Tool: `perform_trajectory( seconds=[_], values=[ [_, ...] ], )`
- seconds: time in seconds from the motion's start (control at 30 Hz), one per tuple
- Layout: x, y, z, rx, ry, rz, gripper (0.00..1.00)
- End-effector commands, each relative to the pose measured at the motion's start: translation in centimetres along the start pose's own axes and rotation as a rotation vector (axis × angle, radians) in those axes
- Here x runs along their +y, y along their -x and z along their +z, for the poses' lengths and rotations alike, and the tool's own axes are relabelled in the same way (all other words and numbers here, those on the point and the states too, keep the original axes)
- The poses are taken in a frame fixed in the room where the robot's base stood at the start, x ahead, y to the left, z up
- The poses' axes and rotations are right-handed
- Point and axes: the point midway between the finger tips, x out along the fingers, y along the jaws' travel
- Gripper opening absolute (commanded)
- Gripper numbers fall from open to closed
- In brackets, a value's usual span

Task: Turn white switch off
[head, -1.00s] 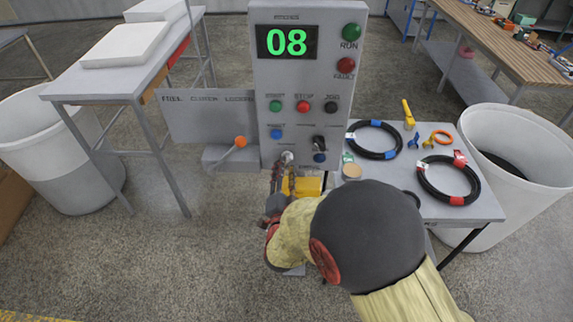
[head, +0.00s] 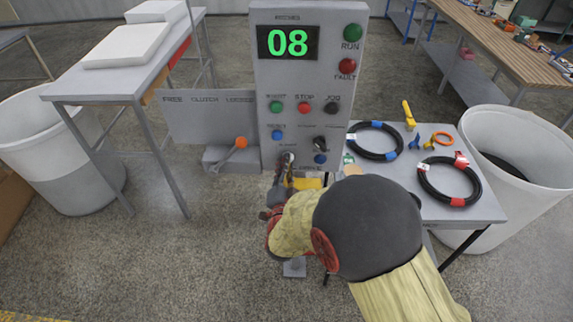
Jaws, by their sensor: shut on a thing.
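The grey control panel (head: 309,75) stands upright in the middle of the head view. The white switch (head: 287,157) is low on the panel, below the blue button, and is mostly hidden by my gripper. My gripper (head: 285,165) reaches up to it from below, with its fingers shut on the switch. The fingers are small and dark here, so I cannot tell which way the switch points.
A black-handled switch (head: 320,142) sits just right of my gripper. A lever with an orange knob (head: 241,142) stands at the left. A small table (head: 477,208) with hose coils is at the right, beside a white bin (head: 540,190).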

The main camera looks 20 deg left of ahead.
Motion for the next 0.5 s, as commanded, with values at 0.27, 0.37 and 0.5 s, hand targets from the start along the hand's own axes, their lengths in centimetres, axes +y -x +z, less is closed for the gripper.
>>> perform_trajectory(
  seconds=[0.27, 0.37, 0.5],
  values=[
    [0.04, 0.02, 0.01, 0.0, 0.0, 0.001, 0.0],
    [0.05, 0.02, 0.01, 0.0, 0.0, 0.001, 0.0],
    [0.07, 0.02, 0.02, 0.0, 0.009, 0.001, 0.0]
  ],
)
